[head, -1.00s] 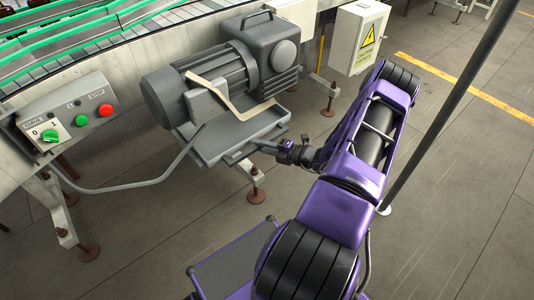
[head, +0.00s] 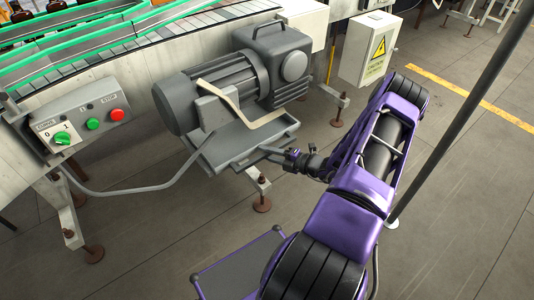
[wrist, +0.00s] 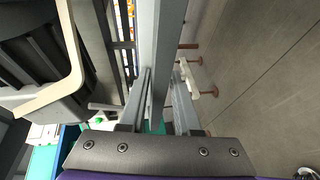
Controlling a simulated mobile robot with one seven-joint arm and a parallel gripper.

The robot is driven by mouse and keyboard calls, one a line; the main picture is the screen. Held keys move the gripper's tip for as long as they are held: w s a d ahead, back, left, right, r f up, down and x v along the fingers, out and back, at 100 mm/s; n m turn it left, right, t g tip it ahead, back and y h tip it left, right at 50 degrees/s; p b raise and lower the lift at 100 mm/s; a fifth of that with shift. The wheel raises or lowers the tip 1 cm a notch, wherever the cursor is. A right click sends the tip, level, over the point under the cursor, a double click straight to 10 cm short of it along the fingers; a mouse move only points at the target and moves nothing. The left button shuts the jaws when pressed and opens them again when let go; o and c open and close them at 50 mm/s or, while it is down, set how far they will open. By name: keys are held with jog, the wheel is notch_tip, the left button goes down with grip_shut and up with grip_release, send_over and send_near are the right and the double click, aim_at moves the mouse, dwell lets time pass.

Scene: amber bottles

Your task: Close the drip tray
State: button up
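The drip tray (head: 214,161) is a shallow grey tray under the grey motor (head: 232,85). In the head view its front part sticks out from below the motor, toward my arm. My gripper (head: 264,152) is at the tray's front side. In the wrist view a long grey bar, apparently the tray's front edge, runs between the two fingers of my gripper (wrist: 163,70). The fingers stand apart, one on each side of it. I cannot tell whether they touch it. The back of the tray is hidden by the motor.
A control box (head: 75,120) with a green knob and red and green buttons is at left. Conveyor legs with brown feet (head: 262,204) stand beneath. A white warning box (head: 368,48) is at right. The floor in front is open.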

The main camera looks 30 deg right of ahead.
jog(key=shift+w+r, duration=0.15)
jog(key=shift+r, duration=0.15)
jog(key=f+p+v, duration=0.1)
jog(key=v, duration=1.6)
jog(key=shift+s, duration=0.4)
jog(key=shift+d+r, duration=0.15)
